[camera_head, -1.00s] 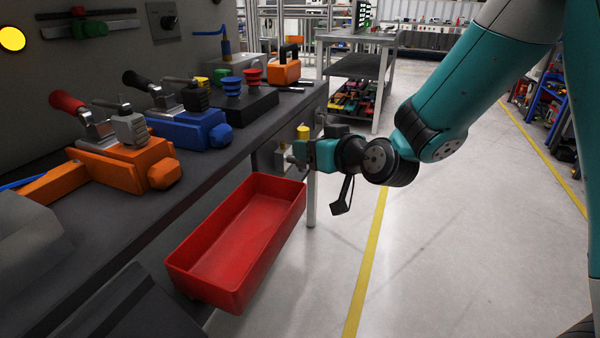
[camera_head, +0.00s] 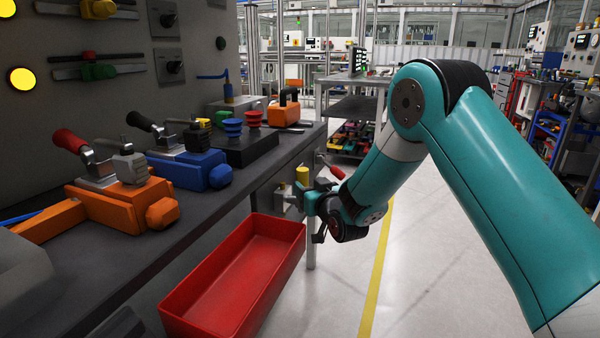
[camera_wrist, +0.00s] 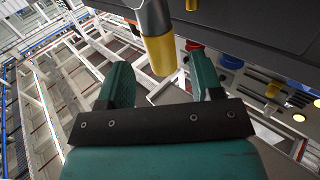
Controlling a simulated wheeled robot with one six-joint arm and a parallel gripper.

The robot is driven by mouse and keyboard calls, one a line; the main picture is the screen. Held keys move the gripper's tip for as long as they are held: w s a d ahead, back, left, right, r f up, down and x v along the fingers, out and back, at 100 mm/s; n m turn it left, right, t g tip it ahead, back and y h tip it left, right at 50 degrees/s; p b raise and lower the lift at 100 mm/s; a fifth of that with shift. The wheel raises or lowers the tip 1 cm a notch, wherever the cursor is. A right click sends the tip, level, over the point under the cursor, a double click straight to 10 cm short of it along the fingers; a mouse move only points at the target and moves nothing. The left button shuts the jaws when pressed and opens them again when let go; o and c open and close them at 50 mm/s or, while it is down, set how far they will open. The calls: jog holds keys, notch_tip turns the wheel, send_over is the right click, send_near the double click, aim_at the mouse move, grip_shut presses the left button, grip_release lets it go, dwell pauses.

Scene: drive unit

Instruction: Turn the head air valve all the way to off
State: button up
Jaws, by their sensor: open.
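A small valve assembly hangs at the bench's right end in the head view, with a yellow cylinder (camera_head: 302,175), a grey body (camera_head: 285,198) and a red lever (camera_head: 330,166) sticking out to the right. I cannot tell for certain which part is the head air valve. My gripper (camera_head: 303,201) is right beside this assembly, below the yellow part. In the wrist view my gripper (camera_wrist: 160,78) is open, with its two teal fingers apart. The yellow-ended grey cylinder (camera_wrist: 160,50) shows beyond and between the fingertips; I cannot tell whether they touch. The lever's pivot is partly hidden.
Orange (camera_head: 120,203) and blue (camera_head: 190,171) clamped units sit on the dark bench (camera_head: 200,222). The floor (camera_head: 430,285) to the right is clear.

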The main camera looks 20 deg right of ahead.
aim_at(300, 177)
jog(key=w, duration=0.4)
jog(key=w+a, duration=0.1)
jog(key=w, duration=0.1)
jog(key=shift+w, duration=0.35)
grip_shut()
